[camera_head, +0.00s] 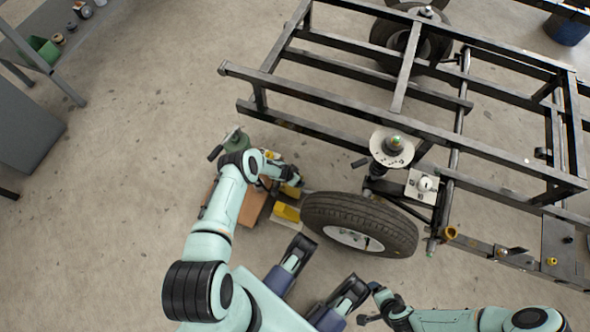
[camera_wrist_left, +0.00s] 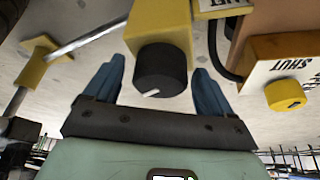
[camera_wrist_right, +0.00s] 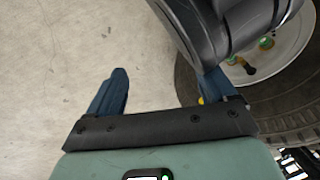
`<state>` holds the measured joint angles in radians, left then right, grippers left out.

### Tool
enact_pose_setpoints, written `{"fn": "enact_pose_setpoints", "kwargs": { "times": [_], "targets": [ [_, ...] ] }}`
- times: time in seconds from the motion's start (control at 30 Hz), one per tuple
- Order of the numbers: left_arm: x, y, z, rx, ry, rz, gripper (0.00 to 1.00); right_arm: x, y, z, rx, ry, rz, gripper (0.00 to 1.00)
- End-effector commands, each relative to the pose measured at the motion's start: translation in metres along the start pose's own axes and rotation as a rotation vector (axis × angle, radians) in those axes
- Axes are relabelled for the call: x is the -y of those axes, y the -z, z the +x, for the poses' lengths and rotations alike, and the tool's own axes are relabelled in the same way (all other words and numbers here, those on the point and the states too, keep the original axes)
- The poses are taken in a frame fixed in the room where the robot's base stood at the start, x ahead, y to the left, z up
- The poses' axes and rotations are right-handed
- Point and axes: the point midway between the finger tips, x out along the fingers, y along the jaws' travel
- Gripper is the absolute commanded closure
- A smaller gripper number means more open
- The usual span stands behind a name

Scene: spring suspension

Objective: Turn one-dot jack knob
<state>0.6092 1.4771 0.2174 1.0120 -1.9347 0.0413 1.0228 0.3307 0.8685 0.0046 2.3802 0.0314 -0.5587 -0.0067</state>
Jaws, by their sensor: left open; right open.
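A black round knob (camera_wrist_left: 160,72) with a white pointer line sits on the end of a yellow block (camera_wrist_left: 158,25) in the left wrist view. My left gripper (camera_wrist_left: 159,80) is open, with its blue fingers on either side of the knob; contact cannot be told. No dot marking is readable on the knob. To its right is a yellow knob (camera_wrist_left: 285,95) on a block labelled "SHUT" (camera_wrist_left: 278,58). In the head view, my left arm hides much of this equipment beside the wheel. My right gripper (camera_wrist_right: 160,92) is open and empty near the tire.
The tire (camera_head: 360,222) stands beside the black frame (camera_head: 330,100). A spring mount with a round plate (camera_head: 391,148) is above it. A green bottle-like body (camera_head: 237,140) and brown block (camera_head: 252,205) lie near my left arm. A shelf (camera_head: 50,50) stands upper left. Floor between is clear.

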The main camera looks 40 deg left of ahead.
Motion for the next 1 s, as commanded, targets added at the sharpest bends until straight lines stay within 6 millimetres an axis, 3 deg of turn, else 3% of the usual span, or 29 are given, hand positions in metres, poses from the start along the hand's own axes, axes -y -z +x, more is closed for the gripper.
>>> {"fn": "enact_pose_setpoints", "kwargs": {
  "times": [0.27, 0.43, 0.67, 0.93, 1.0],
  "targets": [
    [0.0, 0.001, 0.0, -0.001, 0.0, 0.001, 0.16, -0.001, 0.0, 0.001, 0.001, -0.002, 0.002, 0.16],
    [0.0, 0.001, 0.0, 0.0, 0.0, 0.001, 0.68, -0.001, 0.0, 0.001, 0.001, -0.002, 0.002, 0.16],
    [0.0, 0.0, 0.0, 0.0, 0.003, -0.009, 0.7, 0.001, 0.002, -0.002, -0.006, 0.002, 0.0, 0.16],
    [-0.002, 0.001, -0.003, -0.001, 0.042, -0.104, 0.7, 0.025, 0.03, -0.028, -0.099, 0.044, -0.023, 0.16],
    [-0.002, 0.002, -0.003, -0.001, 0.061, -0.147, 0.7, 0.026, 0.017, -0.035, -0.06, 0.044, -0.026, 0.16]
  ]
}}
